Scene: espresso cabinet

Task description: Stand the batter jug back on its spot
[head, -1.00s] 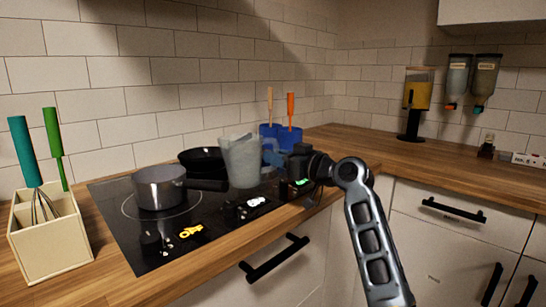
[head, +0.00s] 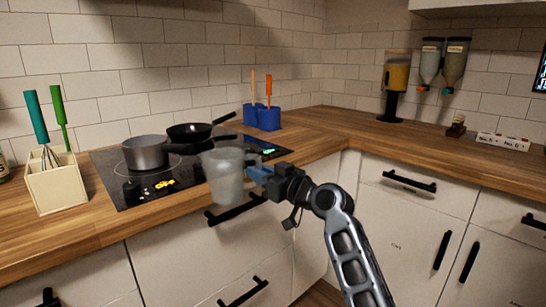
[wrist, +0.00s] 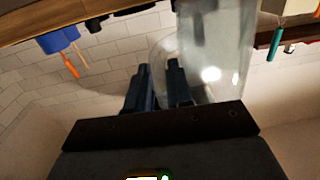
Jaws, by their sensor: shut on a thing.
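The batter jug (head: 224,178) is a translucent grey, handled jug. It is upright in the head view, in front of the hob and the counter's front edge. My gripper (head: 262,177) is to its right and is shut on the jug's handle side. The jug also shows in the wrist view (wrist: 222,45), beyond the two dark fingers of my gripper (wrist: 160,85). The exact grip on the handle is partly hidden. I cannot tell which spot on the counter is the jug's own.
A saucepan (head: 146,153) and a frying pan (head: 190,132) stand on the black hob (head: 135,190). A utensil box (head: 56,188) is at left, blue holders (head: 266,119) behind. A dispenser (head: 396,88) stands on the right counter, which has clear wood (head: 350,130) in the corner.

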